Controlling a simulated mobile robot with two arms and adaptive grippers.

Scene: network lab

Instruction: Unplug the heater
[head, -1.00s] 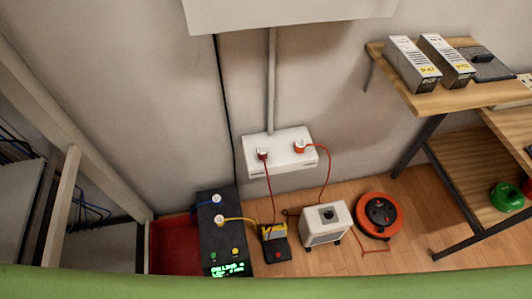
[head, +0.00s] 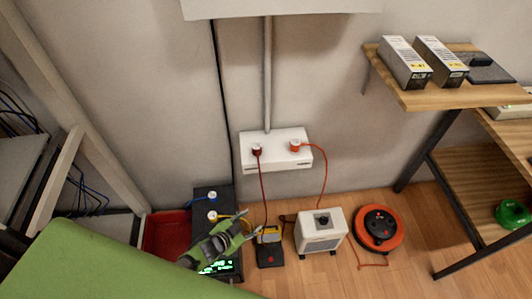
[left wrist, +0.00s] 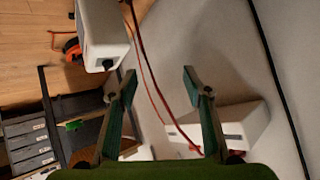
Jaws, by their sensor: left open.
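The heater (head: 320,232) is a white box with a dark knob on the floor, also in the left wrist view (left wrist: 98,30). An orange cord runs from the heater to an orange plug (head: 295,147) in the right of a white wall socket box (head: 277,160). A dark red plug (head: 257,150) sits to its left. My left gripper (head: 252,222) is open and empty, low and left of the heater, apart from both plugs. In the left wrist view, red cords and the socket box (left wrist: 245,127) lie beyond its fingers (left wrist: 160,78). My right gripper is not in view.
A yellow-and-black device (head: 270,247) stands left of the heater, and a black unit (head: 205,190) with blue and yellow cables is partly behind my gripper. An orange cable reel (head: 377,230) lies right. A wooden shelf (head: 430,95) juts out at right.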

